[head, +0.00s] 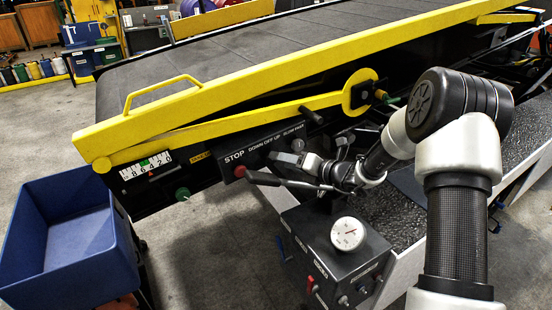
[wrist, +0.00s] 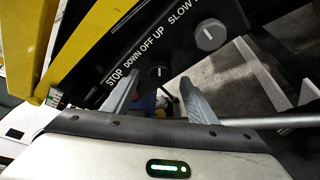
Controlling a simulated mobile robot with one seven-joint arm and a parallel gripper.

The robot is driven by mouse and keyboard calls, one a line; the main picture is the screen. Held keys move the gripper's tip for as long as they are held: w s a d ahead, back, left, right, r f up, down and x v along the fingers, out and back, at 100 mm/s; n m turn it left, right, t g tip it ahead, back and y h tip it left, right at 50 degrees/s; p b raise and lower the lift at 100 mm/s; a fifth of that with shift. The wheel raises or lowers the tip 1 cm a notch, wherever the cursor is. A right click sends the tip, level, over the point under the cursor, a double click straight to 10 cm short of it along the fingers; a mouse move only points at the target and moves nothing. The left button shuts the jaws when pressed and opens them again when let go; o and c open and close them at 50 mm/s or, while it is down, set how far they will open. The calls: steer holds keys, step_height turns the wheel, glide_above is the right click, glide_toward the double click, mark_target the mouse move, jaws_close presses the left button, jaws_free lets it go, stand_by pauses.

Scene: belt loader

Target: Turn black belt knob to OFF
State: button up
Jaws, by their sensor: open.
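The black belt knob (wrist: 159,72) is on the dark control panel, below the DOWN OFF UP label in the wrist view. It has a small light mark, but I cannot tell which label it points to. My gripper (wrist: 159,78) is open, with one grey finger on each side of the knob in the picture and nothing held. Whether the fingers touch it is unclear. In the head view my gripper (head: 288,169) is in front of the panel (head: 252,154) and hides the knob.
A grey knob (wrist: 209,35) sits by the SLOW label. A box with a white gauge (head: 348,233) stands below. The yellow belt rail (head: 270,72) runs above; a blue bin (head: 70,240) is at left.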

steer(key=shift+x, duration=2.15)
steer(key=shift+c, duration=0.4)
